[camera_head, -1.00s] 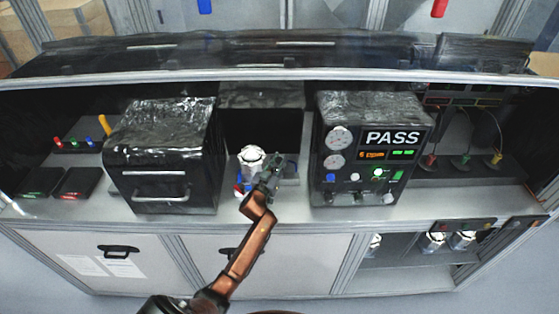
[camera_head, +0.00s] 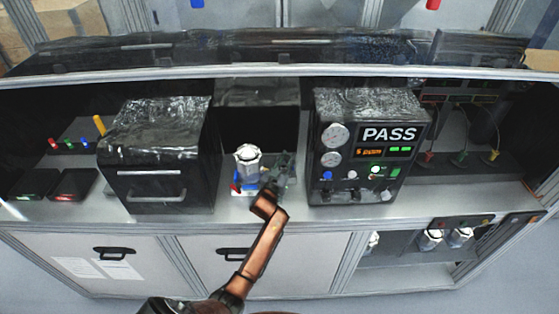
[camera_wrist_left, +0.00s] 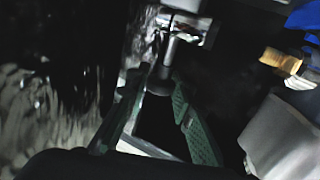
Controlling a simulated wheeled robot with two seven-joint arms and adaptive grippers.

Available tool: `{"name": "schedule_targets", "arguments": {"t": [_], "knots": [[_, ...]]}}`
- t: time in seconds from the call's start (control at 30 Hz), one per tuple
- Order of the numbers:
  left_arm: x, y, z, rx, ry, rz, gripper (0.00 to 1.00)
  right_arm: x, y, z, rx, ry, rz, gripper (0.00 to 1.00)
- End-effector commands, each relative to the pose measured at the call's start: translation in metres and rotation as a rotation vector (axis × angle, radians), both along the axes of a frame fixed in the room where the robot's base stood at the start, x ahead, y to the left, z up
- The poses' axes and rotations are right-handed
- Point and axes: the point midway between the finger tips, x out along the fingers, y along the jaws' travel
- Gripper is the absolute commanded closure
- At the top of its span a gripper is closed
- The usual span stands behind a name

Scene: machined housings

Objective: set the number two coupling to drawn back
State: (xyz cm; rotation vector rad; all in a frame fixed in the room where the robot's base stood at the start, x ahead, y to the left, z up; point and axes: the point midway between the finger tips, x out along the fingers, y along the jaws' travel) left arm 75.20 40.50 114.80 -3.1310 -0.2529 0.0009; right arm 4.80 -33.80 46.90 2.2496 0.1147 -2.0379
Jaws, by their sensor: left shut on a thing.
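A silver-white machined housing (camera_head: 247,162) stands upright on a fixture on the bench, with blue (camera_head: 236,187) and red parts around its foot. My left gripper (camera_head: 284,170) is just right of it. In the left wrist view its green fingers (camera_wrist_left: 150,108) are around a dark cylindrical part (camera_wrist_left: 160,82) on a grey stem, probably a coupling; I cannot read a number. In that view a brass fitting (camera_wrist_left: 282,62) and a blue part (camera_wrist_left: 305,15) show at the upper right, beside the grey housing (camera_wrist_left: 285,140). My right gripper is not in view.
A black box with a handle (camera_head: 160,155) stands left of the housing. A black test panel (camera_head: 368,150) showing PASS stands close to the right of my gripper. Coloured pegs (camera_head: 70,145) are at the far left. More housings (camera_head: 430,239) sit on a lower shelf.

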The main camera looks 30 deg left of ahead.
Motion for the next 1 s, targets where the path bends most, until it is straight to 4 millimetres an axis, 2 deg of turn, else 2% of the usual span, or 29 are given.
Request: {"name": "schedule_targets", "arguments": {"t": [0.03,0.27,0.3,0.4,0.87,1.0], "knots": [[0.0026,-0.0059,0.0006,-0.001,-0.002,-0.006,1.0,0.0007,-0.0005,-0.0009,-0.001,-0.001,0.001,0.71],[0.0035,-0.0083,0.0018,-0.001,-0.003,-0.01,1.0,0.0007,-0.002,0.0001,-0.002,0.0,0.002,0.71],[0.0035,-0.0084,0.0019,-0.001,-0.003,-0.01,0.77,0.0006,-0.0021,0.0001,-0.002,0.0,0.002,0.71],[0.0034,-0.0083,0.0019,0.0,-0.003,-0.01,0.72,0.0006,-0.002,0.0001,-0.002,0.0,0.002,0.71],[0.0014,-0.0041,0.001,0.001,-0.001,-0.004,0.72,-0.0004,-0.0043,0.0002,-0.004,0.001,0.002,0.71],[-0.0054,-0.0048,0.0,0.001,-0.001,-0.004,0.72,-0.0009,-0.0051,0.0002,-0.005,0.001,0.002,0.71]]}}
